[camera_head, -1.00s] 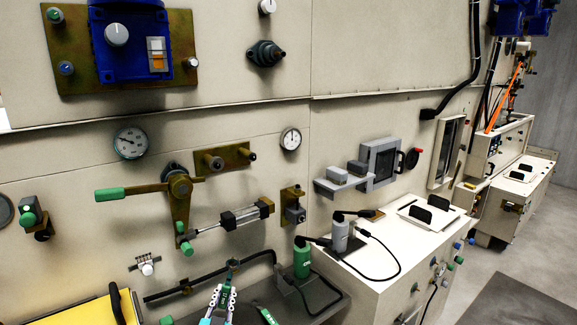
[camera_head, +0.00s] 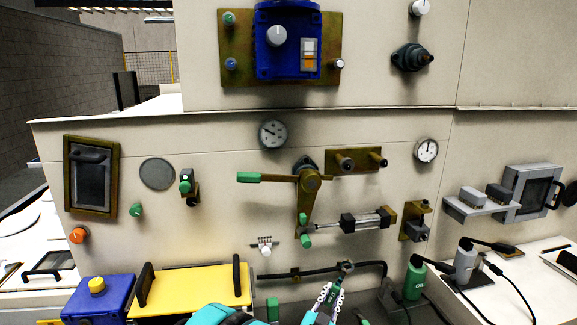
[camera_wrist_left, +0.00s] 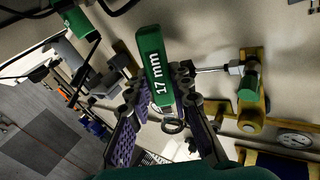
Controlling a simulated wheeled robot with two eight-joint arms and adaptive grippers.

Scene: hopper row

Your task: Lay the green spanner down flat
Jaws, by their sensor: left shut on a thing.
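My left gripper (camera_head: 329,301) is at the bottom of the head view, in front of the panel's lower edge. The left wrist view shows the spanner's green handle (camera_wrist_left: 154,65) marked "17 mm" between the fingers (camera_wrist_left: 160,103). My right gripper is not in view.
A black cable (camera_head: 310,273) runs along the panel just behind the spanner. A green cylinder (camera_head: 413,280) stands on the dark shelf to the right. A yellow case (camera_head: 190,290) and a blue box (camera_head: 97,303) are at lower left. A green-handled lever (camera_head: 250,177) projects from the panel.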

